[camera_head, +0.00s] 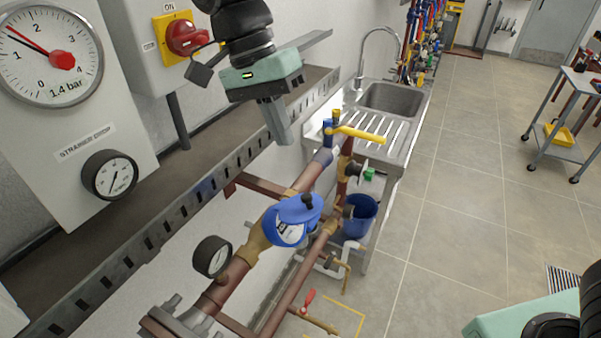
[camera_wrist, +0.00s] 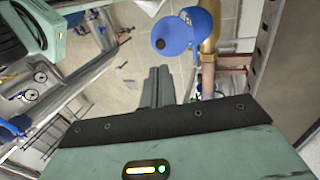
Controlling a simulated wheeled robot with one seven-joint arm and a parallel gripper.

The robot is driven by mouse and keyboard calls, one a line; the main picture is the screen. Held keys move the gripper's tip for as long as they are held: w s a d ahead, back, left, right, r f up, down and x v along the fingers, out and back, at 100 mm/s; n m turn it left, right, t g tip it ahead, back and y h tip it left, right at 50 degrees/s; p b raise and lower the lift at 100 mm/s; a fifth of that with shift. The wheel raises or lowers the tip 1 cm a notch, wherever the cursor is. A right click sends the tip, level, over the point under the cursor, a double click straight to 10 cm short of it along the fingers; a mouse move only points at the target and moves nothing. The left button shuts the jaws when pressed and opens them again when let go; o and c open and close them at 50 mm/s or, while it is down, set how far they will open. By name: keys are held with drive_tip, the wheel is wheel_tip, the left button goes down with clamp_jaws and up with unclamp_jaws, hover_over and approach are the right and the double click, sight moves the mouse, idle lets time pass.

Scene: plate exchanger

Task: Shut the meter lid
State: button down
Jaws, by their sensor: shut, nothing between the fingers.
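The blue water meter (camera_head: 284,238) sits on a brass fitting of the pipe run, below and slightly right of my gripper in the head view. Its white dial face shows. The blue lid (camera_head: 298,208), with a black knob, stands open at the dial's upper side. In the wrist view the lid (camera_wrist: 174,37) sticks out left from the meter body (camera_wrist: 206,20), beyond my fingertips. My gripper (camera_head: 281,138) is shut and empty, with its fingers pointing down, above the meter and apart from it. The shut fingers also show in the wrist view (camera_wrist: 158,75).
A yellow-handled valve (camera_head: 357,133) stands on the pipe behind the meter. A small black gauge (camera_head: 212,257) is on the pipe in front. A slotted metal rail (camera_head: 165,228) runs along the left.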

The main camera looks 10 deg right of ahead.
drive_tip(key=p, duration=0.4)
hover_over(319, 209)
drive_tip(key=w+a, duration=0.2)
drive_tip(key=a, duration=0.1)
wheel_tip(319, 209, down, 9)
drive_tip(key=shift+w+d+f, duration=0.1)
drive_tip(key=shift+f, duration=0.05)
drive_tip(key=shift+f+b, duration=0.1)
drive_tip(key=shift+b, duration=0.4)
drive_tip(key=f+t+y+b, duration=0.1)
drive_tip(key=b, duration=0.1)
drive_tip(key=s+d+f+y+b, duration=0.1)
drive_tip(key=b, duration=0.2)
drive_tip(key=shift+s+d+t, duration=0.1)
drive_tip(key=shift+d+t, duration=0.2)
drive_tip(key=shift+t, duration=0.1)
drive_tip(key=f+t+y+b, duration=0.1)
drive_tip(key=b, duration=0.1)
drive_tip(key=s+d+f+y+b, duration=0.1)
drive_tip(key=b, duration=0.2)
drive_tip(key=shift+d+f+t+y, duration=0.1)
drive_tip(key=shift+d+t+y, duration=0.1)
drive_tip(key=shift+t+y, duration=0.2)
wheel_tip(319, 209, down, 6)
drive_tip(key=b, duration=0.2)
drive_tip(key=shift+s+d+f+b, duration=0.15)
drive_tip(key=shift+s+d+b, duration=0.15)
drive_tip(key=shift+b, duration=0.05)
